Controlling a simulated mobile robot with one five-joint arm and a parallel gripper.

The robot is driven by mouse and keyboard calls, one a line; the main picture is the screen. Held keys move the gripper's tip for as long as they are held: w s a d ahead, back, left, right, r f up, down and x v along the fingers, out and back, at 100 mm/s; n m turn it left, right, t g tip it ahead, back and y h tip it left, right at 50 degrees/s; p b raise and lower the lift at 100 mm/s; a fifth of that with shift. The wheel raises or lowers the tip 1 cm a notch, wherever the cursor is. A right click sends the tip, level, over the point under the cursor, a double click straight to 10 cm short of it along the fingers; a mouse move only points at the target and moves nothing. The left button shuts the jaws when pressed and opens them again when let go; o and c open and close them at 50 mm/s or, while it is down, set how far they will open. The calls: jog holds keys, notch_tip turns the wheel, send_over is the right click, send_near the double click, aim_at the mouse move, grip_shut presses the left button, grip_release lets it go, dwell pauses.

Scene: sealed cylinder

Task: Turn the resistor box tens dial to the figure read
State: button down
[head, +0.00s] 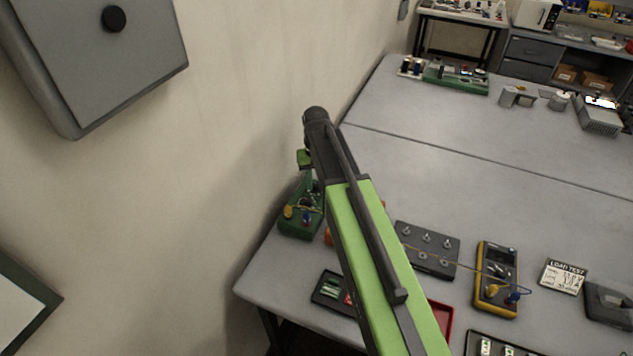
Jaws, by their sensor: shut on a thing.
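A green box (292,222) with yellow and blue plugs stands at the near left corner of the bench, by the wall. It looks like the resistor box. My green and black arm reaches up from the bottom and bends down over it. My gripper (313,190) is small and partly hidden behind my arm, low over the top of the green box. It appears shut on a dial there. The dial's pointer and figures are hidden or too small to read. A yellow multimeter (497,279) also has yellow and blue plugs. A card headed LOAD TEST (562,277) lies beside it, its figures too small to read.
A dark grey box with several knobs (428,249) stands right of my arm. A thin lead crosses it to the multimeter. A black tray (330,292) and a red tray (440,320) lie near the front edge. The mid-bench (450,180) is clear. The wall is close on the left.

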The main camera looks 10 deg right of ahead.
aim_at(316, 184)
dwell(0.4)
jog(key=c, duration=1.2)
grip_release()
jog(key=shift+o, duration=0.2)
notch_tip(316, 184, up, 18)
jog(key=p, duration=1.7)
jog(key=shift+f, duration=0.25)
jog(key=shift+f, duration=0.1)
